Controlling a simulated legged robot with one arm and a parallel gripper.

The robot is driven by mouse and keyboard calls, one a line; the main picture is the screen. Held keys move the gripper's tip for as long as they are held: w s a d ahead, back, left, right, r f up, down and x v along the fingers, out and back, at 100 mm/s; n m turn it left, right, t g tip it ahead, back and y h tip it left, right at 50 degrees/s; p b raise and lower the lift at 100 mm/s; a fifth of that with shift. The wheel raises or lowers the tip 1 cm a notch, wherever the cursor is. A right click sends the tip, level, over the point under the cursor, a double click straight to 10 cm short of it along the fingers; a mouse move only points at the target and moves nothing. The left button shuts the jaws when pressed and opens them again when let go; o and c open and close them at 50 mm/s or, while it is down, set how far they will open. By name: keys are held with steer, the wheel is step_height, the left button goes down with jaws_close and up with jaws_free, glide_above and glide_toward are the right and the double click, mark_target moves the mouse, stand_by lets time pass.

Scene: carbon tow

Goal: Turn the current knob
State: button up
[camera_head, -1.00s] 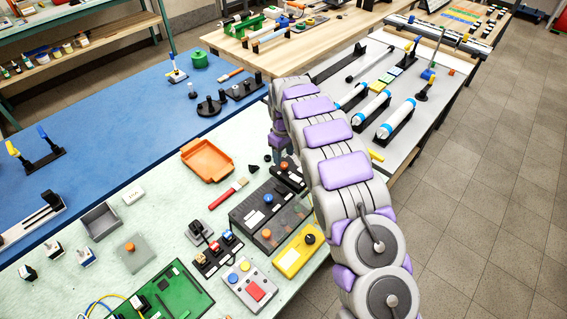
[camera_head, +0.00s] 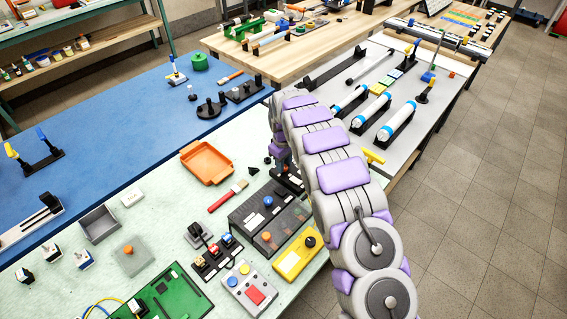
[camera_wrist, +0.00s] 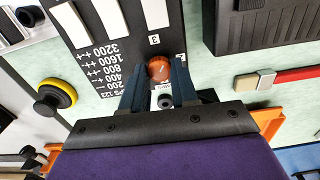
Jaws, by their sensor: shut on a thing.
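In the wrist view a round orange-red knob (camera_wrist: 158,68) sits on a black panel (camera_wrist: 98,35) with white printed numbers and white blocks. My gripper (camera_wrist: 159,79) has its two dark fingers on either side of the knob, closed on it. A small light round part with a dark centre (camera_wrist: 165,101) shows between the fingers, below the knob. In the head view my arm reaches over a small black device (camera_head: 287,182) at the table's right edge and hides most of it; my fingers and the knob are not clear there.
A dark box with blue and orange knobs (camera_head: 247,222), a yellow box with a black knob (camera_head: 296,255), a red-handled brush (camera_head: 228,196) and an orange tray (camera_head: 205,163) lie nearby. The wrist view also shows a black-and-yellow round part (camera_wrist: 55,97).

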jaws_close()
